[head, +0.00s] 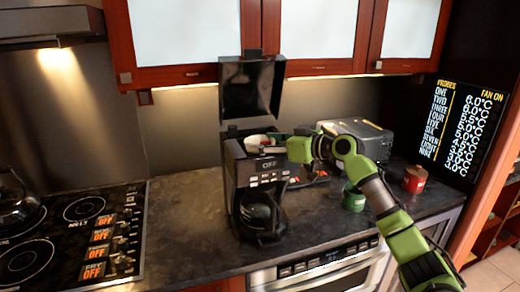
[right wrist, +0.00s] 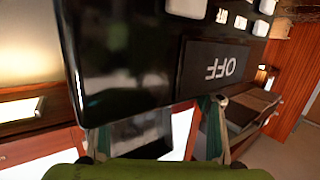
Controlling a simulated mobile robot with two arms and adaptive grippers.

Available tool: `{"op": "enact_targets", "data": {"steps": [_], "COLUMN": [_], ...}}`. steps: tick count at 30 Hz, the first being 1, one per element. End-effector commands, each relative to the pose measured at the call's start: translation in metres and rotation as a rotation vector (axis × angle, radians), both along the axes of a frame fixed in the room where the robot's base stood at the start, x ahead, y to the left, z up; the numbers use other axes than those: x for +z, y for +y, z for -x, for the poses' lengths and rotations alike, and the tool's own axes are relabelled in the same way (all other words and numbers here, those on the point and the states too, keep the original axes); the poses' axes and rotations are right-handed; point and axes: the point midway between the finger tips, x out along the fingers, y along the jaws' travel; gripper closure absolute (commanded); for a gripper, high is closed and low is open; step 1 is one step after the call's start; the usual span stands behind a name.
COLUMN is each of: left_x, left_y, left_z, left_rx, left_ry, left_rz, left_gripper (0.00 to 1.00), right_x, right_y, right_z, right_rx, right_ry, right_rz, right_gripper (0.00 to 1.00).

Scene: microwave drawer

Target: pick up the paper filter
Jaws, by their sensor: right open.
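The coffee maker (head: 262,185) stands on the dark counter with its lid (head: 252,88) raised. A whitish rounded shape, which looks like the paper filter (head: 256,140), shows in the open top of the coffee maker, partly hidden. My right gripper (head: 285,140) is open beside the top of the coffee maker, at its right, close to the filter. In the right wrist view the coffee maker (right wrist: 120,60) with its OFF display fills much of the picture between and beyond the open fingers (right wrist: 160,130). The filter cannot be made out there. My left gripper is out of view.
A glass carafe (head: 260,214) sits in the coffee maker. A toaster-like steel appliance (head: 358,138), a green can (head: 354,197) and a red can (head: 415,179) stand to the right. The stove (head: 70,235) is at left. Cabinets (head: 310,38) hang above. Counter left of the machine is clear.

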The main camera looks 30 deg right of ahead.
Motion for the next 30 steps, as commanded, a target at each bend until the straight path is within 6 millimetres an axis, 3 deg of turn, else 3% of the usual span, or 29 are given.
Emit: {"op": "enact_targets", "data": {"steps": [5,8,20,30], "left_x": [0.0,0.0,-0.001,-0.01], "left_y": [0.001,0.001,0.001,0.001], "left_z": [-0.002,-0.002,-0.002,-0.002], "left_rx": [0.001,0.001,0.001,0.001], "left_ry": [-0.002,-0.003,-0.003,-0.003], "left_rz": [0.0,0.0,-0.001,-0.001], "left_gripper": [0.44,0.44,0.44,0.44], "right_x": [-0.002,-0.002,0.0,0.032], "right_y": [0.0,0.0,0.0,0.0], "right_z": [-0.001,0.0,0.0,-0.001], "right_rx": [0.0,0.0,0.0,0.0], "right_ry": [0.001,0.001,0.001,-0.005], "right_rz": [0.0,0.0,0.001,0.002], "right_gripper": [0.39,0.54,0.55,0.55]}}
